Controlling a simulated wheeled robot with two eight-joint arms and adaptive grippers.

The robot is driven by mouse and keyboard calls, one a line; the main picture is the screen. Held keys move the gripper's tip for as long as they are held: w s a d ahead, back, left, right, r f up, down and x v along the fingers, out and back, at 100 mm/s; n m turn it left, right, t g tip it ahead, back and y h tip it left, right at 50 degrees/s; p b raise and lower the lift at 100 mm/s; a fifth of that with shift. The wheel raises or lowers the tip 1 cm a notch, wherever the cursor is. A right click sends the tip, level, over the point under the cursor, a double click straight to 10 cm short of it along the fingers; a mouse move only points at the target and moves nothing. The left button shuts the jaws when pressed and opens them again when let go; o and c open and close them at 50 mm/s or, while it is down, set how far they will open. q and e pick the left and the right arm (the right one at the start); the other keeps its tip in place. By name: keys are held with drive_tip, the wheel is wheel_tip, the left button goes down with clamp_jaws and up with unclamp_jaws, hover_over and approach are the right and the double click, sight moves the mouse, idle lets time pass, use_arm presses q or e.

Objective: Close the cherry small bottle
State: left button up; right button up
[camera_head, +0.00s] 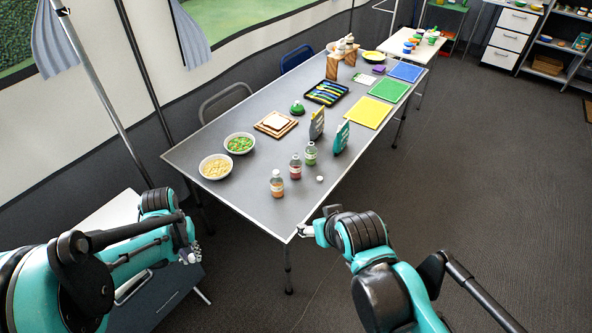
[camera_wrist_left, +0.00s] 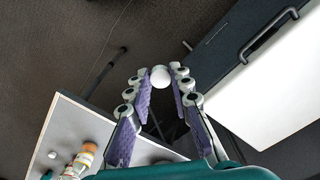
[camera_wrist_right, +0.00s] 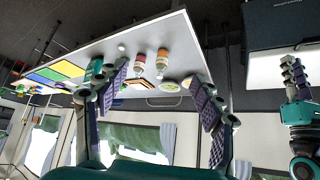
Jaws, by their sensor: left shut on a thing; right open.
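Three small bottles stand upright in a row on the grey table (camera_head: 240,188): an orange-labelled bottle (camera_head: 277,186), a red-labelled bottle (camera_head: 295,168), which looks like the cherry one, and a green one (camera_head: 310,154). Their mouths are too small to read clearly. A loose white cap (camera_head: 320,178) lies right of them. My left gripper (camera_head: 191,256) is off the table's near left side, well away from the bottles, shut on a white round cap (camera_wrist_left: 160,77) at its fingertips. My right gripper (camera_head: 304,231) is open and empty by the table's near corner; its wrist view shows two bottles (camera_wrist_right: 162,60).
Coloured mats lie farther back. A white-topped cabinet (camera_wrist_left: 275,75) is near my left gripper. The table's near corner is clear.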

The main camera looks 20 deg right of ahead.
drive_tip(key=w+d+f+t+b, duration=0.1)
drive_tip(key=w+f+t, duration=0.15)
drive_tip(key=w, duration=0.85)
drive_tip(key=w+d+f+t+b, duration=0.1)
drive_tip(key=w+f, duration=0.2)
drive_tip(key=w, duration=0.8)
drive_tip(key=s+d+f+b+x, duration=0.1)
drive_tip(key=f+x, duration=0.1)
drive_tip(key=x, duration=0.8)
drive_tip(key=m+t+h+b, duration=0.1)
drive_tip(key=t, duration=0.1)
approach(296, 171)
drive_tip(key=shift+w+a+f, duration=0.1)
drive_tip(key=shift+f, duration=0.2)
use_arm(q)
drive_tip(key=w+d+f+m, duration=0.1)
drive_tip(key=w+d+f, duration=0.2)
drive_tip(key=d, duration=0.4)
drive_tip(key=w+d+f+m, duration=0.1)
drive_tip(key=w+d+f, duration=0.2)
drive_tip(key=d, duration=0.5)
drive_tip(key=shift+w, duration=0.4)
drive_tip(key=shift+f, duration=0.1)
use_arm(e)
drive_tip(key=b+x, duration=0.2)
drive_tip(key=x, duration=0.4)
use_arm(q)
drive_tip(key=shift+f, duration=1)
use_arm(e)
drive_tip(key=shift+w, duration=0.45)
